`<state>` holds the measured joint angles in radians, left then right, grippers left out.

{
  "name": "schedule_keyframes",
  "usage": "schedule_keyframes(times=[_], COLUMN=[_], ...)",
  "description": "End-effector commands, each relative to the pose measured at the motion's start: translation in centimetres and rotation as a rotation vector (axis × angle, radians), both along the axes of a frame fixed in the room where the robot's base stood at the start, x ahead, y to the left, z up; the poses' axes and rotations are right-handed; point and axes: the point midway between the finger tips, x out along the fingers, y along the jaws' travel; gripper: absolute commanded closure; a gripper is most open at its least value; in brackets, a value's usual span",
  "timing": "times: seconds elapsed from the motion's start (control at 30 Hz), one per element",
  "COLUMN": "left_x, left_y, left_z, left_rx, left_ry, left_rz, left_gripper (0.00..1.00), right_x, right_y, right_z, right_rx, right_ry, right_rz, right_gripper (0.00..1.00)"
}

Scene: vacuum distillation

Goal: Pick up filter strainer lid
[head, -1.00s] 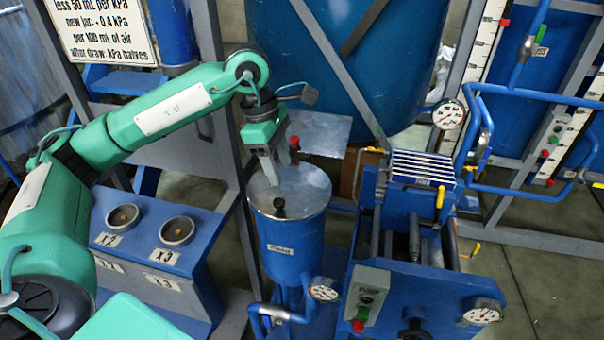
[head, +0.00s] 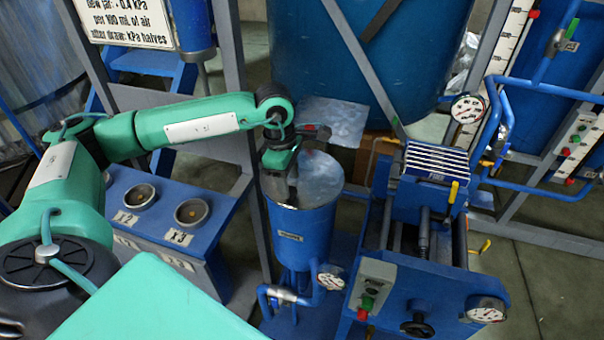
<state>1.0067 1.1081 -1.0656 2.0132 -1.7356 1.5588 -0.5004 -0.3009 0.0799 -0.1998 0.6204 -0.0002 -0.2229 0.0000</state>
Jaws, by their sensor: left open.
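The filter strainer lid (head: 322,178) is a round, shiny silver disc on top of the upright blue strainer cylinder (head: 305,235) in the middle of the head view. My left gripper (head: 292,192) points down over the left part of the lid, its jaws open around the area of the lid's knob. The black knob is hidden behind the gripper, so I cannot tell whether the fingers touch it. My right gripper is not in view.
A flat grey metal plate (head: 335,119) sits just behind the lid. A blue press-like machine (head: 420,255) with gauges stands close on the right. A blue box with round sockets (head: 165,210) is at left. A large blue tank (head: 370,70) stands behind.

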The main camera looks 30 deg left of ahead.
Motion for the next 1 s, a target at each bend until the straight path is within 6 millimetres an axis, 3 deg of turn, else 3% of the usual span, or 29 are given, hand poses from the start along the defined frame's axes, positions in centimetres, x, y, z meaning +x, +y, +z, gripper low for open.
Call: schedule_keyframes(times=[0.2,0.43,0.7,1.0], left_x=[0.0,0.0,0.0,0.1], left_y=[-0.2,-0.2,-0.2,-0.3], left_z=[-2.2,-2.4,-2.4,-2.3], left_rx=[-0.001,0.0,-0.001,-0.001], left_ry=[0.001,0.0,0.0,-0.003], left_rz=[0.0,0.0,0.0,0.0], left_gripper=[0.49,0.49,1.0,1.0], right_x=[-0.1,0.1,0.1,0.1], right_y=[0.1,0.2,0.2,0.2], right_z=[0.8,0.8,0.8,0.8], right_rx=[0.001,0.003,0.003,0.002], right_ry=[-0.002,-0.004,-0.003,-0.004], right_rz=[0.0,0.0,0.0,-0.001], right_gripper=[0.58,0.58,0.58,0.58])
